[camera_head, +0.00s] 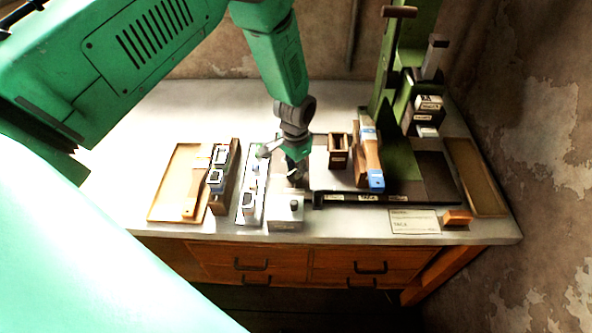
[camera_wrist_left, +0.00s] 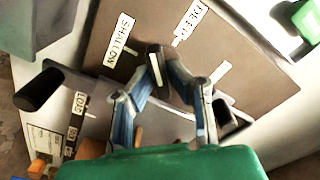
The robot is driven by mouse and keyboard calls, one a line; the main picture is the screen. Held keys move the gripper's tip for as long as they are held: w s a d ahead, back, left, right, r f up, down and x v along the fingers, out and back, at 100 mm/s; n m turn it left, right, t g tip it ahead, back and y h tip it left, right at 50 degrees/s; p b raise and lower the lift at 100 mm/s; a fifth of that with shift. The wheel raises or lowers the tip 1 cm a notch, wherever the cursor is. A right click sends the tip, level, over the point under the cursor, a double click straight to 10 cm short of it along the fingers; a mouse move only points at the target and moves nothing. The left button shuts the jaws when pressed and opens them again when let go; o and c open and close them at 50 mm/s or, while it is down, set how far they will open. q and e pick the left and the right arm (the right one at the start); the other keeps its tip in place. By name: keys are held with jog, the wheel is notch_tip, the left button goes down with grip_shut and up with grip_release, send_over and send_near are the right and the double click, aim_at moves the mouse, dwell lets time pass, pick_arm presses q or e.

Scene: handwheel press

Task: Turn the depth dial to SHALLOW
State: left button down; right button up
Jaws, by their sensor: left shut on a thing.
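The depth dial (camera_wrist_left: 154,60) is a small dark knob with a white stripe, on a brown plate (camera_wrist_left: 100,55) in the left wrist view. A SHALLOW label (camera_wrist_left: 118,40) is up and left of it, and a DEEP label (camera_wrist_left: 193,22) is up and right. The stripe runs nearly upright in that view; its exact setting is hard to tell. My left gripper (camera_wrist_left: 164,72) is shut on the dial, its fingers hiding part of it. In the head view my left gripper (camera_head: 296,172) reaches down to the bench and the dial is hidden. My right gripper is not in view.
Right of my left gripper stand a small brown box (camera_head: 338,158), a wooden piece with blue ends (camera_head: 369,160) and the green press (camera_head: 396,110). A grey box with a knob (camera_head: 286,212) is just in front. Trays and blocks (camera_head: 172,185) lie left.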

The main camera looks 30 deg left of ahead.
aim_at(296, 169)
pick_arm(q)
jog(key=n, duration=0.4)
jog(key=shift+w+a+r+n+b, duration=0.1)
jog(key=shift+w+n+b, duration=0.1)
jog(key=shift+n+b, duration=0.15)
jog(key=n, duration=0.4)
jog(key=shift+n, duration=0.35)
jog(key=c, duration=1.6)
grip_release()
jog(key=shift+o, duration=0.2)
jog(key=shift+s, duration=0.1)
notch_tip(296, 169, up, 12)
